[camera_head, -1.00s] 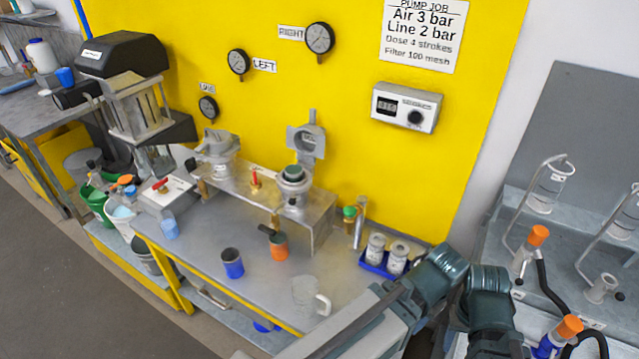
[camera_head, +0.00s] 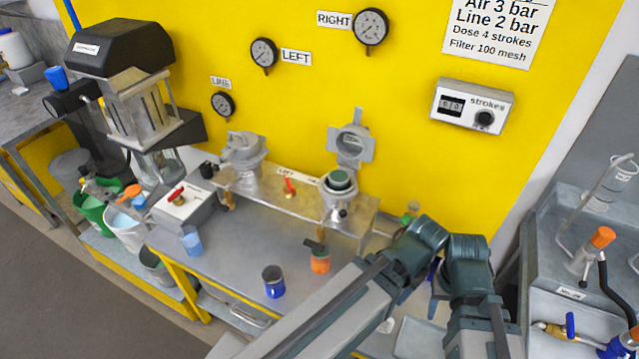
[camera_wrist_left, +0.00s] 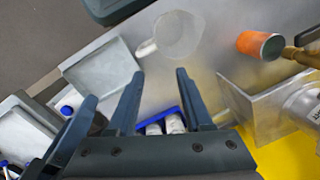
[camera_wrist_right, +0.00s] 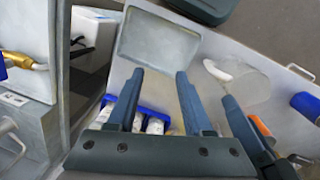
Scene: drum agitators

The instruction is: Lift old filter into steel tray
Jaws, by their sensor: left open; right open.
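In the head view, the right housing (camera_head: 340,190) stands uncovered on the steel bracket, with a dark green round part (camera_head: 341,178) in its mouth. I cannot tell whether this is the old filter. The steel tray is empty in the left wrist view (camera_wrist_left: 102,76) and right wrist view (camera_wrist_right: 158,40). My left gripper (camera_wrist_left: 158,73) and right gripper (camera_wrist_right: 160,72) are open and empty, side by side above the bench near the tray and the blue caddy. In the head view my arms mostly hide both grippers.
A blue caddy (camera_wrist_right: 120,112) holds white cartridges. A clear jug (camera_wrist_left: 180,35) stands by the tray. A blue mug (camera_head: 274,283) and an orange cup (camera_head: 320,262) stand before the bracket. The closed left housing (camera_head: 243,160) is beside it.

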